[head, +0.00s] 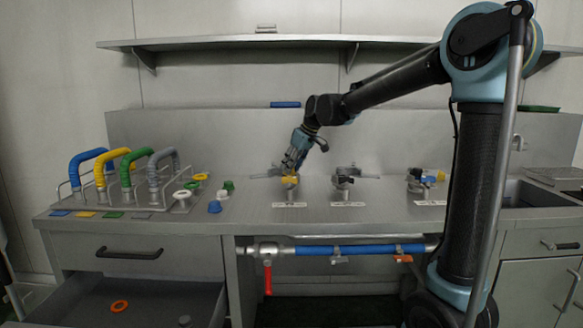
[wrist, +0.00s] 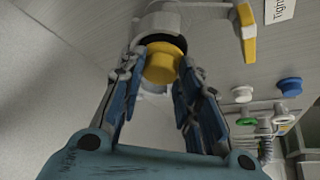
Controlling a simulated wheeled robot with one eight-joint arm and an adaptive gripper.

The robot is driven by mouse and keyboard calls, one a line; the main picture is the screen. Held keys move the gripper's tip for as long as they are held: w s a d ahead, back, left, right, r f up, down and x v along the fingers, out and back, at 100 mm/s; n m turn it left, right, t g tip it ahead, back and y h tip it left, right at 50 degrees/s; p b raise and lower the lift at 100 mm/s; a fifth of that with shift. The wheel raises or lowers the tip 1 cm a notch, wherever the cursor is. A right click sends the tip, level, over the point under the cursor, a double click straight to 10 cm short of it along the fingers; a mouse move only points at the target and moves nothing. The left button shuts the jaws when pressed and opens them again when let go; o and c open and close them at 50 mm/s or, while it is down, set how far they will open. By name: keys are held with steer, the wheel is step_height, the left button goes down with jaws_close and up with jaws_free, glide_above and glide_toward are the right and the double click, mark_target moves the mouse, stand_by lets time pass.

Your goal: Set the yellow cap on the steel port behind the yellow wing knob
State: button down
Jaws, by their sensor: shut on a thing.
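The yellow cap (wrist: 163,62) is between the blue fingers of my gripper (wrist: 158,85), which is shut on it in the wrist view. The steel port (wrist: 158,22) is a round grey body with a dark mouth, right by the far side of the cap. The cap overlaps the mouth in the picture; I cannot tell whether it is seated. The yellow wing knob (wrist: 246,32) is right of the port. In the head view, my gripper (head: 291,165) points down just above and behind the yellow wing knob (head: 290,180). The cap and port are mostly hidden there.
Other fittings stand to the right, one with a black knob (head: 344,181). Loose blue (head: 214,207) and green (head: 228,185) caps lie left of my gripper, near a rack with coloured hoses (head: 88,160). An open drawer (head: 130,300) is below left.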

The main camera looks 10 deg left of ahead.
steer(key=shift+s+r, duration=0.1)
steer(key=shift+f, duration=0.4)
stand_by(0.8)
steer(key=c, duration=1.1)
jaws_free()
steer(key=o, duration=0.6)
steer(key=shift+r, duration=4.55)
